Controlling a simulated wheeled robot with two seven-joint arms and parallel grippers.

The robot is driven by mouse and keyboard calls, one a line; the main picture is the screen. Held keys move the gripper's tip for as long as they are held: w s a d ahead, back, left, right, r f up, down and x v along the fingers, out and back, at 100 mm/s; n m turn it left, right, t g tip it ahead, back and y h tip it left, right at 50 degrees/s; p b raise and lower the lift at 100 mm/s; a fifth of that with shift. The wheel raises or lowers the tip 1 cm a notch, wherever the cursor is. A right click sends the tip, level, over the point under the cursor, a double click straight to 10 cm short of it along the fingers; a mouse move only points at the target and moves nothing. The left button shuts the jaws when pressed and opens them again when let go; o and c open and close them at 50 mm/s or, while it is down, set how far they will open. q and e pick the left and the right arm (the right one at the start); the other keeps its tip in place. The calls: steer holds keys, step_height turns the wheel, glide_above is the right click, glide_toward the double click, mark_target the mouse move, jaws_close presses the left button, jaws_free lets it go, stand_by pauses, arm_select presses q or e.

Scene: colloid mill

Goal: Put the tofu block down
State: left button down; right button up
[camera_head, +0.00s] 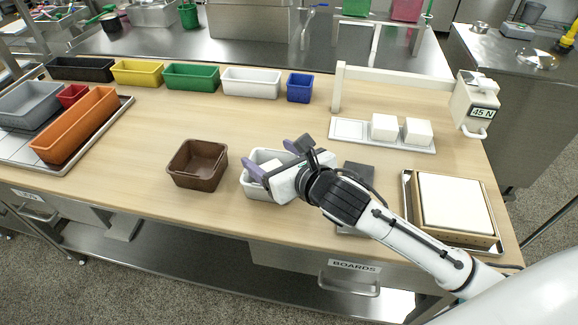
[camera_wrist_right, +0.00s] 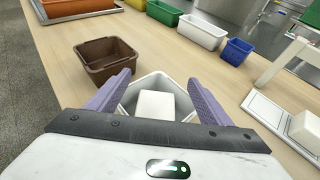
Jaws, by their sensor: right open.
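A white tofu block (camera_wrist_right: 156,105) sits inside the white bin (camera_wrist_right: 128,97), between my fingers in the right wrist view. In the head view the block (camera_head: 271,166) shows partly, with my gripper over it. The white bin (camera_head: 256,191) stands on the wooden table, right of the brown bin. My right gripper (camera_head: 272,157) is open, its purple fingers apart at the bin's two sides, with a gap on each side of the block. Whether the block lies flat on the bin floor is hard to see. My left gripper is not in view.
The brown bin (camera_head: 197,166) stands close left. Two more white blocks (camera_head: 384,127) sit on a white tray (camera_head: 349,131) under a white frame marked 45 N. A large white slab lies in a wooden tray (camera_head: 456,238) at right. Coloured bins line the back. The table's middle is clear.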

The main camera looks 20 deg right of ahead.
steer(key=v, duration=1.1)
steer(key=shift+s, duration=0.3)
